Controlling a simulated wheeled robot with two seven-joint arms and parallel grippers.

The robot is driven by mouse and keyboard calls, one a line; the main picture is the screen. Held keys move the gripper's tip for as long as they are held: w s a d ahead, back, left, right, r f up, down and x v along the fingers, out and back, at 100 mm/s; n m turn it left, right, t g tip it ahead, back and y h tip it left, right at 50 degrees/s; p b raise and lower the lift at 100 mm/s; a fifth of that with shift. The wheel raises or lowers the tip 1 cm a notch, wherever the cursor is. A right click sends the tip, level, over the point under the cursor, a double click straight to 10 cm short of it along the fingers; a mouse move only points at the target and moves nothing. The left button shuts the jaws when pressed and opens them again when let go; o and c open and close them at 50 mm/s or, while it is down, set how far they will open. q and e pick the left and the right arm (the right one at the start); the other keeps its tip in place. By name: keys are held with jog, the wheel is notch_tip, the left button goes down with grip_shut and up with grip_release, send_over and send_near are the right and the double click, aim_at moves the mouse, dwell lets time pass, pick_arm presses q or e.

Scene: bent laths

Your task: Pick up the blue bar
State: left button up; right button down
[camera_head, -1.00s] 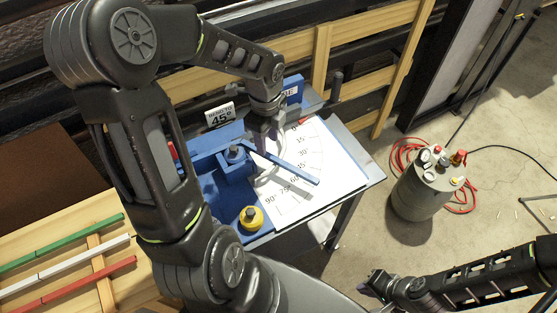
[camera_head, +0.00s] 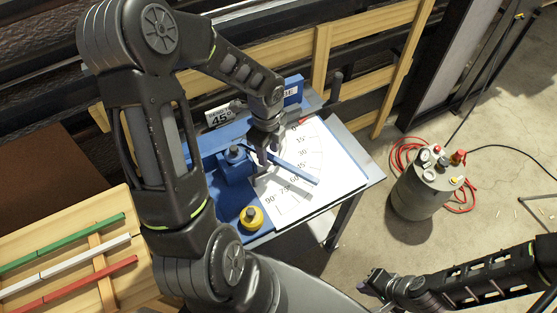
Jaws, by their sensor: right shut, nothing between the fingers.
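The blue bar (camera_head: 298,172) lies over the blue bending fixture and the white angle sheet, slanting down to the right. Its left end is hidden behind my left gripper. My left gripper (camera_head: 262,160) points down at the bar's left part, beside the blue clamp block. I cannot tell whether its fingers are around the bar or only next to it. My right gripper (camera_head: 369,284) is shut and empty at the lower right, over the floor and far from the bar.
A blue fixture (camera_head: 232,205) with a yellow knob (camera_head: 252,217) stands on the table, with a 45° sign (camera_head: 220,117) behind. Green (camera_head: 60,243), white (camera_head: 65,265) and red (camera_head: 70,285) bars lie on a wooden rack at left. A grey tank (camera_head: 424,190) stands right.

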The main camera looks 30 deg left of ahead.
pick_arm(q)
grip_shut()
dwell(0.4)
